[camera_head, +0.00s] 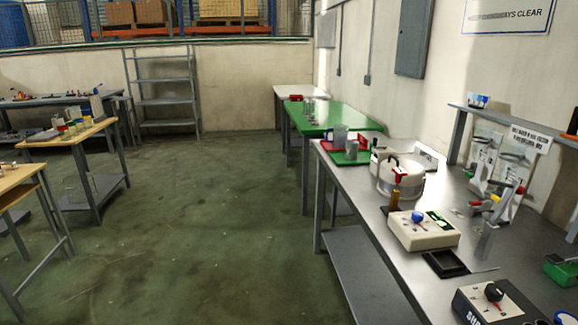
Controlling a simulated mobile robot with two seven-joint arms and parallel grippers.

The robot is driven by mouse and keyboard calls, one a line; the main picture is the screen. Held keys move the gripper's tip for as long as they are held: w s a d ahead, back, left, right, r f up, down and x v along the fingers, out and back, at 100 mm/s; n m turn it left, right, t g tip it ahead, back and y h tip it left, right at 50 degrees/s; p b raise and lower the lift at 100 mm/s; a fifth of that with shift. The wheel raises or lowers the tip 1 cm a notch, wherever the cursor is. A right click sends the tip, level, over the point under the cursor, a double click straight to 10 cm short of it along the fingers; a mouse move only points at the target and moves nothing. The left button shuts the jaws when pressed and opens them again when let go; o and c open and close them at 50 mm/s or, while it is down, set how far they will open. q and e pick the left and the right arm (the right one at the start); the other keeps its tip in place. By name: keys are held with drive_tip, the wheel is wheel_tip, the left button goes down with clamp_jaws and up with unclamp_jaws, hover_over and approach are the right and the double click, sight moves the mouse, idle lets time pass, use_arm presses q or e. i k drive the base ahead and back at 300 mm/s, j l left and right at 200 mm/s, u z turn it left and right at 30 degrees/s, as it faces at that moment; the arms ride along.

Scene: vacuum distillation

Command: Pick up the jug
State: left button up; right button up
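A small blue-grey vessel (340,134) that looks like a jug stands upright at the far end of the long metal bench, on or by a red mat (329,146). A clear, beaker-like vessel (351,150) stands just in front of it on a green mat (342,158). Both are small in the view, so handle and spout details are hard to tell. Neither of my grippers is in view.
The metal bench (345,182) runs along the right wall. It carries a round white chamber (402,180), a white control box (424,232) and a dark-fronted box (490,303). A green table (325,113) stands beyond. The green floor (220,220) in the middle is clear; wooden tables (70,136) stand left.

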sight(341, 131)
drive_tip(key=i, duration=1.45)
drive_tip(key=i+j+z, duration=0.1)
drive_tip(key=i+z, duration=0.35)
drive_tip(key=i+j+z, duration=0.25)
drive_tip(key=i+z, duration=0.2)
drive_tip(key=i+j+z, duration=0.45)
